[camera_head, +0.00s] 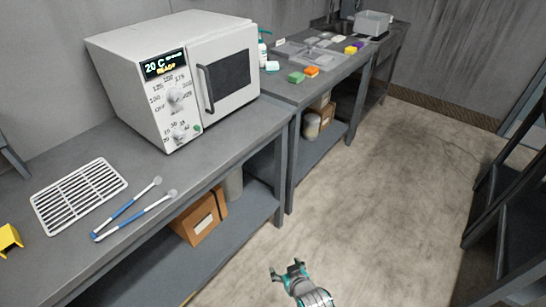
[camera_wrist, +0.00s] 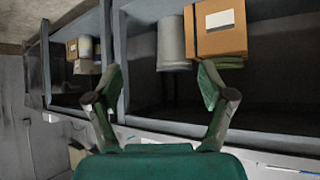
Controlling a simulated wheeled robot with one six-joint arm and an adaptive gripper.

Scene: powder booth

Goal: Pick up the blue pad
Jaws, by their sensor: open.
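No plainly blue pad stands out. A small violet-blue pad (camera_head: 350,50) lies on the far counter in the head view, too small to judge its colour surely. Other small pads lie on that counter: a green one (camera_head: 296,77), an orange one (camera_head: 311,71), a yellow one (camera_head: 359,44) and a pale one (camera_head: 272,66). My gripper (camera_head: 285,269) is open and empty over the floor in front of the benches, well apart from the pads. It also shows in the wrist view (camera_wrist: 160,85), with its fingers spread. The wrist view shows no pad clearly.
An oven (camera_head: 221,77) stands on the near bench. A white rack (camera_head: 78,196) and blue-handled tongs (camera_head: 135,208) lie before it. A cardboard box (camera_head: 200,217) sits on the shelf below. A grey bin (camera_head: 373,23) stands at the far end. The floor (camera_head: 390,180) is clear.

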